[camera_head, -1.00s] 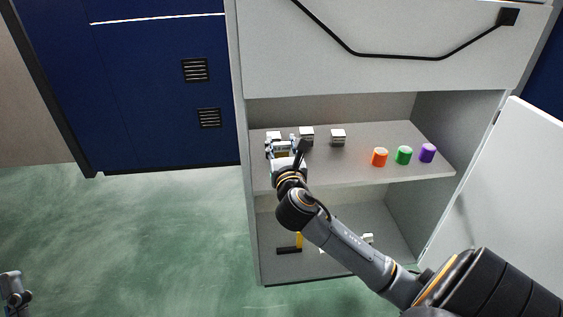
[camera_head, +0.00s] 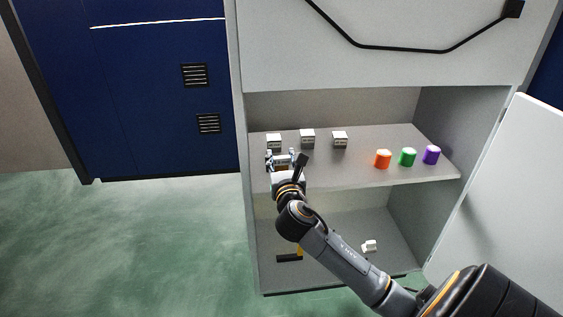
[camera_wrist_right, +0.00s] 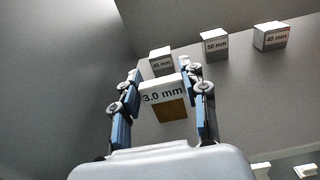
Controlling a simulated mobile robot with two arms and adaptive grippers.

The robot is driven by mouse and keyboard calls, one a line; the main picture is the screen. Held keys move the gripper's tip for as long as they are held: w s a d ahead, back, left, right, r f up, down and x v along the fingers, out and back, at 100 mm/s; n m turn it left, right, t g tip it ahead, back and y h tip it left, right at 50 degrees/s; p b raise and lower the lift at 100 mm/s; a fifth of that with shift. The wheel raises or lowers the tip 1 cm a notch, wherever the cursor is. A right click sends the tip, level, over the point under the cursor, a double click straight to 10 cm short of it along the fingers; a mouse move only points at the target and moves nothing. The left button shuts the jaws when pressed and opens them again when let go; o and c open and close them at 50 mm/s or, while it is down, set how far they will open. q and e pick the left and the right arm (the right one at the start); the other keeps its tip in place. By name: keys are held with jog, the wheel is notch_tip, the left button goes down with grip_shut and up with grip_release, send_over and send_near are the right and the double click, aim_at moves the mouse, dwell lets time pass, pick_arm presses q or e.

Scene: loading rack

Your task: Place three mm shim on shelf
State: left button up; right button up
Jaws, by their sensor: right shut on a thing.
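The three mm shim (camera_wrist_right: 163,93) is a white-topped block labelled "3.0 mm" with a brown lower part, seen in the right wrist view. It sits between the two blue fingers of my right gripper (camera_wrist_right: 161,75), which is shut on it. In the head view my right gripper (camera_head: 286,160) is at the left part of the upper shelf (camera_head: 343,168), close to its front edge; the shim is hard to make out there. Whether the shim touches the shelf cannot be told. My left gripper is not in view.
White blocks labelled 45 mm (camera_wrist_right: 161,65), 50 mm (camera_wrist_right: 215,45) and 40 mm (camera_wrist_right: 270,38) stand behind the shim. An open door (camera_head: 505,190) is at right.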

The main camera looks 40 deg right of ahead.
jog(key=o, duration=1.1)
